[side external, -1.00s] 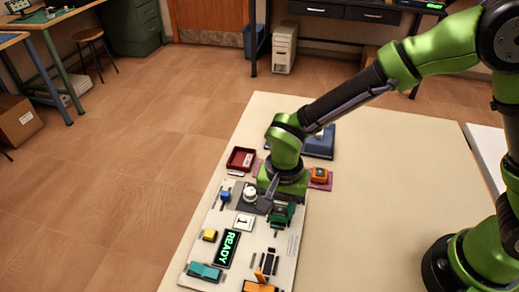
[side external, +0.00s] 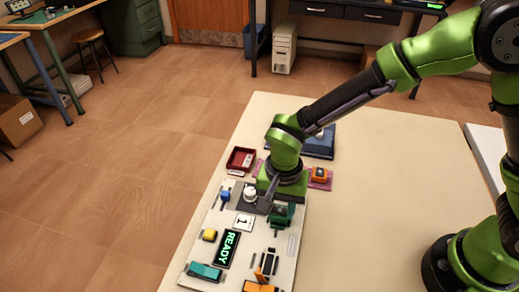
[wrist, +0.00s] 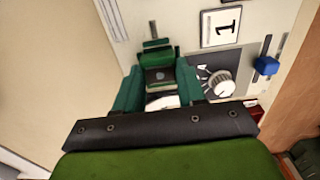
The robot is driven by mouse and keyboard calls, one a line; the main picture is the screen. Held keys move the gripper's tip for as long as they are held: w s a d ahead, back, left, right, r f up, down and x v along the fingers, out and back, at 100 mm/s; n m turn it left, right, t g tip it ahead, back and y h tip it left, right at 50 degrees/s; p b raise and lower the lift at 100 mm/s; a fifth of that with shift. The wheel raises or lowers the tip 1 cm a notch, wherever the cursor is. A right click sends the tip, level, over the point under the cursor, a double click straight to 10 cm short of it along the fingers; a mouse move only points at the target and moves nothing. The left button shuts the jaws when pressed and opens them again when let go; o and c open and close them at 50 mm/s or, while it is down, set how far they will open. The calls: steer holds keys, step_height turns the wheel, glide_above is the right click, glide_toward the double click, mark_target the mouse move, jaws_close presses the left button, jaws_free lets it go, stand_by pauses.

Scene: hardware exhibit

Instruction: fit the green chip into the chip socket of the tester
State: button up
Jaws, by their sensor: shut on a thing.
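The tester (side external: 212,258) is a pale board with a lit READY display, on the table. Its dark green chip socket (side external: 281,224) stands beside my gripper (side external: 268,204), which is low over the board. In the wrist view, the socket (wrist: 157,56) lies straight ahead of my gripper (wrist: 161,100). A dark square with a small pale mark, seemingly the face of the green chip (wrist: 160,77), shows between green blocks there. My gripper is shut on the chip. The fingertips and the chip's underside are mostly hidden, so I cannot tell whether it is seated.
A white knob (side external: 250,195) and a "1" label (side external: 244,221) are close by. A blue part (side external: 225,195), a yellow part (side external: 209,235) and a teal part (side external: 204,271) are on the board. A red tray (side external: 241,159) is behind. The table's right side is clear.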

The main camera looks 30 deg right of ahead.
steer(key=shift+f, duration=0.5)
stand_by(0.4)
steer(key=o, duration=1.4)
steer(key=shift+r, duration=0.1)
steer(key=shift+r, duration=3.65)
